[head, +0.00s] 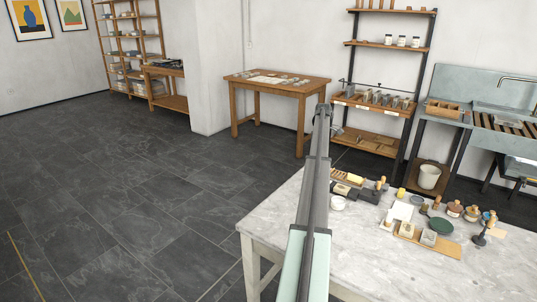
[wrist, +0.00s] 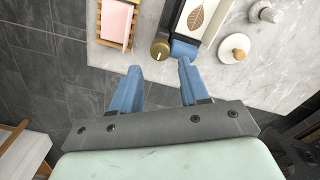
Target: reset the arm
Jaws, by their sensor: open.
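My gripper (wrist: 160,66) shows in the wrist view with its two blue fingers spread apart and nothing between them. The fingers point toward the edge of a marble-topped table (wrist: 285,70). A brass round knob (wrist: 160,50) shows just beyond the fingertips. A dark box with a leaf print (wrist: 200,14) lies beyond the right finger. I cannot tell whether that finger touches anything. In the head view my grey and pale green arm rises from the bottom middle past the left side of the marble table (head: 275,215); my fingers cannot be made out there.
Several small tools and pots crowd the marble table. A wooden table (head: 235,82), a shelf (head: 431,60) and a sink stand behind. Floor at left is clear.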

